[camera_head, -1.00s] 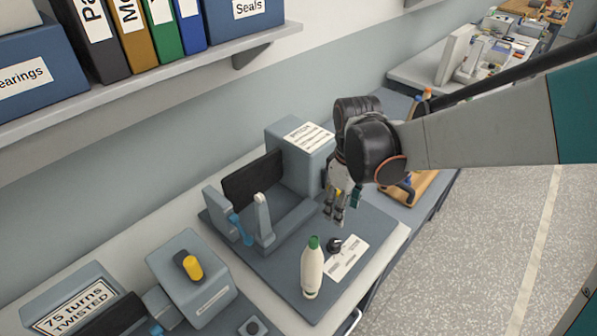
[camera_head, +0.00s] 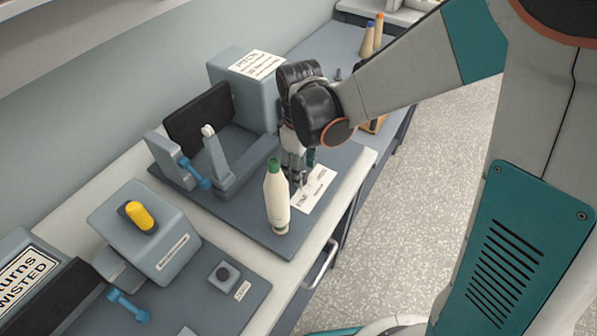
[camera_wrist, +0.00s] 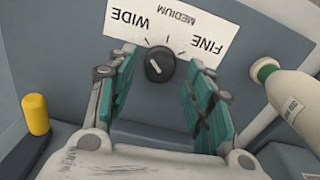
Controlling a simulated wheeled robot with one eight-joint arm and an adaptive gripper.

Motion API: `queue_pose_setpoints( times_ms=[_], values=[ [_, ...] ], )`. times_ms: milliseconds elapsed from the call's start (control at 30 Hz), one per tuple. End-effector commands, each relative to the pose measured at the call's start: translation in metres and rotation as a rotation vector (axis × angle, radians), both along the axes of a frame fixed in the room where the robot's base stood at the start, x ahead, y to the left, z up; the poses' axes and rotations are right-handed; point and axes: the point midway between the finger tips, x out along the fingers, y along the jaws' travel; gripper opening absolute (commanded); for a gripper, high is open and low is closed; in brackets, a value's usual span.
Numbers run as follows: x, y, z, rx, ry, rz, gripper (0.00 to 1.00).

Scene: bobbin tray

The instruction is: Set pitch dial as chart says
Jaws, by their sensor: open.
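The pitch dial (camera_wrist: 160,66) is a black round knob on the grey base. Its white plate (camera_wrist: 181,22) reads WIDE, MEDIUM and FINE; the plate also shows in the head view (camera_head: 316,190). I cannot tell surely which word the dial's pointer faces. My gripper (camera_head: 297,181) points down over the plate, with its fingers open. In the wrist view my gripper (camera_wrist: 161,62) has a teal-padded finger on each side of the dial, apart from it.
A white bobbin with green ends (camera_head: 277,198) stands upright close to my gripper; it also shows in the wrist view (camera_wrist: 292,95). A grey winder with a blue handle (camera_head: 195,174) stands left. Another machine with a yellow knob (camera_head: 140,217) is at lower left.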

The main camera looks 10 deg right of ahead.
Motion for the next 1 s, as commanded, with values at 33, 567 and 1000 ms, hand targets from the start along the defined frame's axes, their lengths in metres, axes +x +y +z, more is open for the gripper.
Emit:
queue_pose_setpoints(
  times_ms=[33,567,1000],
  values=[
    [0.0002,0.0000,-0.0075,0.000,0.000,0.000,0.48],
    [0.0001,-0.0003,-0.0150,0.000,0.000,-0.001,0.39],
    [0.0001,-0.0004,-0.0152,0.000,0.000,-0.013,0.02]
  ],
)
